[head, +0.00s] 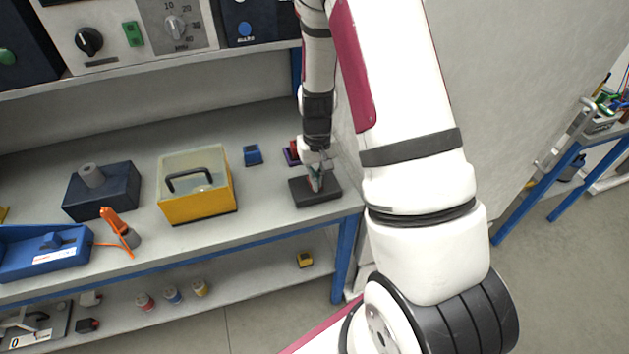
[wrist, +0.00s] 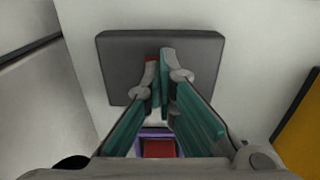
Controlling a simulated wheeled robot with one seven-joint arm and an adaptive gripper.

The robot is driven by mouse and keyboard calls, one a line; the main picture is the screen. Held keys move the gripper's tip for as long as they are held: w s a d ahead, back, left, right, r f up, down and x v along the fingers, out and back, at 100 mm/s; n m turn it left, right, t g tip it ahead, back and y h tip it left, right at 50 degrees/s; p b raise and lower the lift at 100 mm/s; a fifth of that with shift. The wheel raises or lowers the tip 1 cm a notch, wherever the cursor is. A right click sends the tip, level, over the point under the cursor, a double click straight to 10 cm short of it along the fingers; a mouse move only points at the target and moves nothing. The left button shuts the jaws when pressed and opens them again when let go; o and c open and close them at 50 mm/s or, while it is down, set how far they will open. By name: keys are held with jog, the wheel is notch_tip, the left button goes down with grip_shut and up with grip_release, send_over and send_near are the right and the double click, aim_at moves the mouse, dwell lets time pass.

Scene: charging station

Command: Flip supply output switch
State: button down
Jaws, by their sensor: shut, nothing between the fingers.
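A flat dark grey box (head: 320,192) lies at the right end of the bench; it also fills the upper middle of the wrist view (wrist: 205,55). My gripper (head: 316,183) points down over this box.
A red-and-purple block (head: 292,153) sits just behind the box. A small blue block (head: 252,155) and a yellow case with a black handle (head: 197,204) stand to the left. The upper shelf (head: 150,75) carries instruments. A wall panel (head: 520,90) rises at right.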

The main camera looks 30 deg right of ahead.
jog(key=shift+r+p, duration=1.65)
jog(key=shift+r, duration=1.85)
jog(key=s+a+r+n+t, duration=0.1)
jog(key=s+a+r, duration=0.15)
jog(key=r, duration=0.45)
jog(key=s+a+r+t, duration=0.1)
jog(key=s+a+r, duration=0.15)
jog(key=r, duration=0.45)
jog(key=s+a+r+n+t, duration=0.1)
jog(key=s+a+r, duration=0.1)
jog(key=a+r, duration=0.35)
jog(key=s+a+r+t, duration=0.1)
jog(key=s+r, duration=0.4)
jog(key=s, duration=0.2)
jog(key=s+a+r+n+t, duration=0.1)
jog(key=s+a+r, duration=0.1)
jog(key=s+r, duration=0.3)
jog(key=s, duration=0.3)
jog(key=shift+a, duration=0.2)
jog(key=shift+w+d+r, duration=0.1)
